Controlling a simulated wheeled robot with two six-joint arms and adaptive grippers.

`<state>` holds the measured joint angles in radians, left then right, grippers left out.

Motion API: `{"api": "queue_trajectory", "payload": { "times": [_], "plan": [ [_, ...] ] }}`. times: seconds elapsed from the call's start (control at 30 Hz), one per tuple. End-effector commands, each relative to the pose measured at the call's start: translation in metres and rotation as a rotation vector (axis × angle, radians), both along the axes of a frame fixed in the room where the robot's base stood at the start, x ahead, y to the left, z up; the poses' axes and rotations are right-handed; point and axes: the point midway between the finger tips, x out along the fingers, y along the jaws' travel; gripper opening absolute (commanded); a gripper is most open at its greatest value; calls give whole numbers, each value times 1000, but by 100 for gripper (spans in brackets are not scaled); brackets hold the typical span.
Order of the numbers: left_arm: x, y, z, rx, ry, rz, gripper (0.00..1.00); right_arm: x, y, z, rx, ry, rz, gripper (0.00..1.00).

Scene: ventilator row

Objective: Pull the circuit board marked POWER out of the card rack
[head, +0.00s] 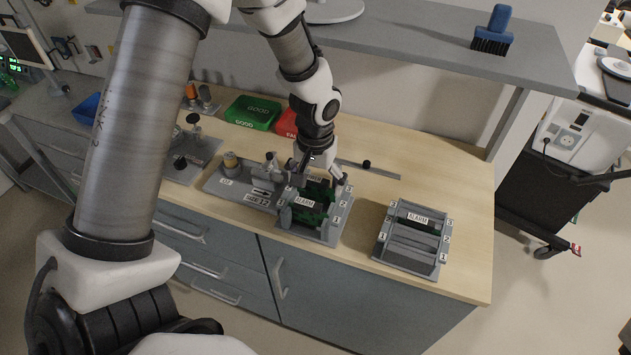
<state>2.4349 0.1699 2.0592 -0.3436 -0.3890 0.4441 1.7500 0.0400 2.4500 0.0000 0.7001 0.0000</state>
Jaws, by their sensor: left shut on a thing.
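The card rack (322,236) is a grey frame with numbered slots on the wooden bench, below my left gripper. A green board marked ALARM (304,202) stands in it toward the front. Behind it is another green board (318,190) with a small pale label at its top, too small to read surely but in the place of the POWER board. My left gripper (319,174) reaches down from above and is shut on this rear board, one finger at each side. I cannot tell whether the board is still fully seated. My right gripper is not in view.
A second grey rack (408,255) with an ALARM board stands to the right. A grey fixture plate (228,186) adjoins the left side. Green (252,113) and red (287,124) bins stand behind. A shelf (400,38) with a brush (494,32) overhangs the bench back.

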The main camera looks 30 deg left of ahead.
Motion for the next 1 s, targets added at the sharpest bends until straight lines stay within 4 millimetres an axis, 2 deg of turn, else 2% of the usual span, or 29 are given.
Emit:
{"api": "queue_trajectory", "payload": {
  "times": [0.03,0.7,1.0],
  "plan": [
    [1,0,8,-1,-2,0,60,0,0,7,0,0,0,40],
    [0,0,56,0,0,0,60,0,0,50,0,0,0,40],
    [0,0,57,0,0,0,60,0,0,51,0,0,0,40]
  ]
}}
